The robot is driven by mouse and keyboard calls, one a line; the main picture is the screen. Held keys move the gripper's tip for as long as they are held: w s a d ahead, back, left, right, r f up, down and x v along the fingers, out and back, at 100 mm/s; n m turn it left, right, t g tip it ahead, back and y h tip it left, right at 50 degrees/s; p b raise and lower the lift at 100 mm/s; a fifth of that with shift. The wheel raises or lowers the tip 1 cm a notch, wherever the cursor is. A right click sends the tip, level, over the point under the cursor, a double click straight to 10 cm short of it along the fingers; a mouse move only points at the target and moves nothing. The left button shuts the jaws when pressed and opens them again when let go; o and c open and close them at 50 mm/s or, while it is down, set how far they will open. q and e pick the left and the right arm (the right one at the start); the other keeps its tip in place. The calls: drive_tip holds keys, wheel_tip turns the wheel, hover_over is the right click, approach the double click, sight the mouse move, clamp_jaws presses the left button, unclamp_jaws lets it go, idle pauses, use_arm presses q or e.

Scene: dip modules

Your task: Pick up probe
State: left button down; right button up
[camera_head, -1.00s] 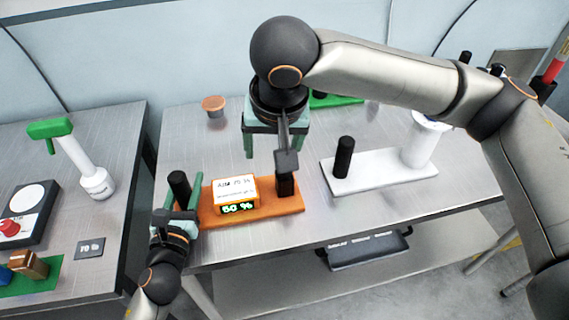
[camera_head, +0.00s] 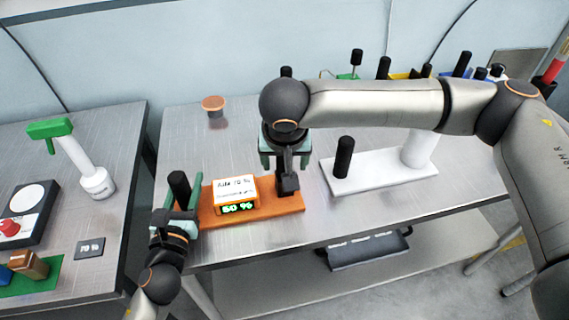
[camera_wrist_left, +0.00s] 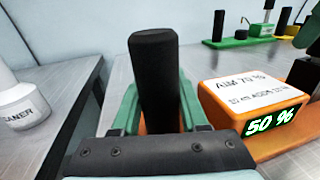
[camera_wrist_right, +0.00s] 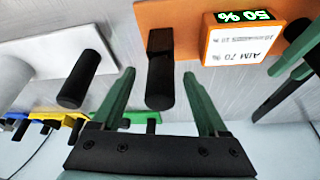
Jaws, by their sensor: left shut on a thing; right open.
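The orange module (camera_head: 260,205) lies at the table's front left, with a display reading 50 % and a white label. A black post (camera_head: 179,187) stands at its left end. My left gripper (camera_head: 178,215) is shut around this post, which also shows in the left wrist view (camera_wrist_left: 155,75). A dark upright piece, apparently the probe (camera_head: 288,180), stands at the module's right end. My right gripper (camera_head: 285,155) is open just behind and above it. In the right wrist view the probe (camera_wrist_right: 160,75) is between the two spread fingers, with gaps on both sides.
A white module (camera_head: 385,172) with a black post (camera_head: 344,155) stands just right of my right gripper. Several coloured modules with black posts line the back right. A copper-topped jar (camera_head: 213,105) stands at the back left. A side table (camera_head: 120,130) is at left.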

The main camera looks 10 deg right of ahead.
drive_tip(key=shift+w+f, duration=0.25)
drive_tip(key=shift+f, duration=0.4)
clamp_jaws()
